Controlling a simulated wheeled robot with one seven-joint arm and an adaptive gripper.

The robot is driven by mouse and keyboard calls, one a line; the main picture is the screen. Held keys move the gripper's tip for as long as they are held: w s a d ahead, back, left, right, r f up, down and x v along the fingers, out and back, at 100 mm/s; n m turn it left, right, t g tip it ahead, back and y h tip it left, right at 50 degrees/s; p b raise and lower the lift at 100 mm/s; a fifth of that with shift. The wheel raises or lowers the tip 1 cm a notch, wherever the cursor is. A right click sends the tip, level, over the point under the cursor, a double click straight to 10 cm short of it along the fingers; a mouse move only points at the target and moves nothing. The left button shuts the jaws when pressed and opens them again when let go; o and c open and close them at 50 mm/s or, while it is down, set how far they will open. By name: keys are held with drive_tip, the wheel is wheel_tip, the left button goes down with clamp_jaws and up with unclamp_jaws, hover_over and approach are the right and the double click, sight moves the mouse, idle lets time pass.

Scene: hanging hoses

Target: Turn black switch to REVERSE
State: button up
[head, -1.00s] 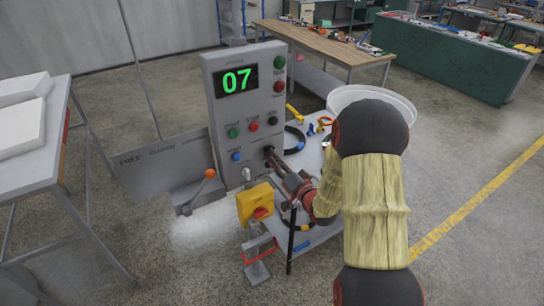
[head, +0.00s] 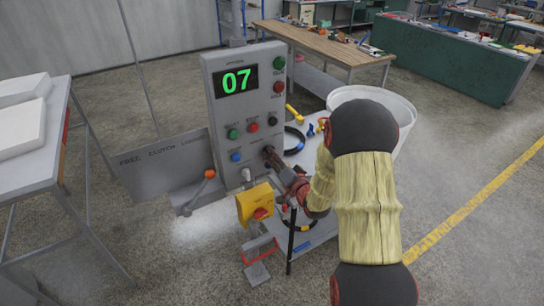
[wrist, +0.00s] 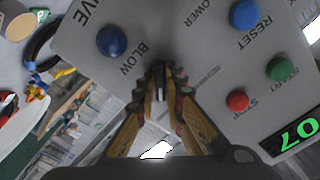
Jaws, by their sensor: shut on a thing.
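My gripper (head: 270,154) is at the front of the grey control panel, and its fingertips are closed around the small black switch. In the wrist view, the two fingers (wrist: 160,82) converge on the black switch (wrist: 160,76), of which only a narrow strip shows between the tips. The fingers cover most of the switch, so its pointing direction and the REVERSE mark cannot be read.
The control panel (head: 218,110) has a green 07 display (head: 237,78) and several coloured buttons. A dark blue button (wrist: 112,40) sits close to my fingers. Below are a yellow box with a red knob (head: 254,204) and an orange-tipped lever (head: 209,174). A white bin (head: 400,104) stands behind my arm.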

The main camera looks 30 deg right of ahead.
drive_tip(key=shift+f+n+b, duration=0.1)
drive_tip(key=shift+n+b, duration=0.2)
drive_tip(key=shift+b, duration=0.15)
clamp_jaws()
drive_tip(key=n+b, duration=0.8)
drive_tip(key=b, duration=0.1)
drive_tip(key=shift+d, duration=0.1)
idle(0.4)
drive_tip(key=o, duration=0.7)
unclamp_jaws()
drive_tip(key=shift+c, duration=0.2)
drive_tip(key=s, duration=1.2)
drive_tip(key=shift+d, duration=0.2)
